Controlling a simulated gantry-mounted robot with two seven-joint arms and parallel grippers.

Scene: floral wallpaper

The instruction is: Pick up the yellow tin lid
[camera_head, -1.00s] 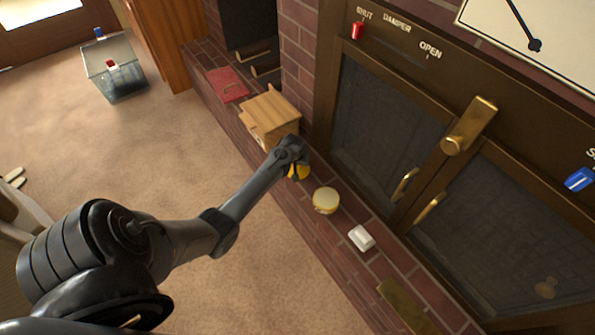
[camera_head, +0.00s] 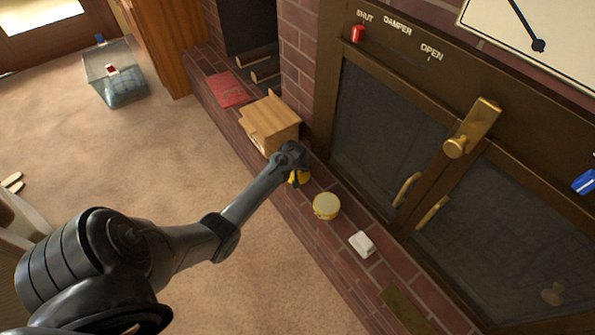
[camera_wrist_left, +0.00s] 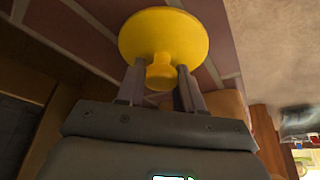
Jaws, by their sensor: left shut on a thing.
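The yellow tin lid (camera_wrist_left: 163,38) is a round yellow disc with a small knob, seen close up in the left wrist view. My left gripper (camera_wrist_left: 161,88) is shut on the lid's knob, with a finger on each side of it. In the head view, my left gripper (camera_head: 297,172) is over the brick hearth, and part of the yellow lid (camera_head: 299,178) shows beneath it. The wrist mostly hides the lid there. A round cream-topped tin (camera_head: 326,206) with a yellowish side stands on the hearth to the right of the gripper. My right gripper is not in view.
A wooden box (camera_head: 270,123) stands just behind the left gripper. A small white block (camera_head: 362,244) lies on the hearth (camera_head: 335,238) past the tin. Fireplace doors (camera_head: 385,130) with brass handles rise along the right.

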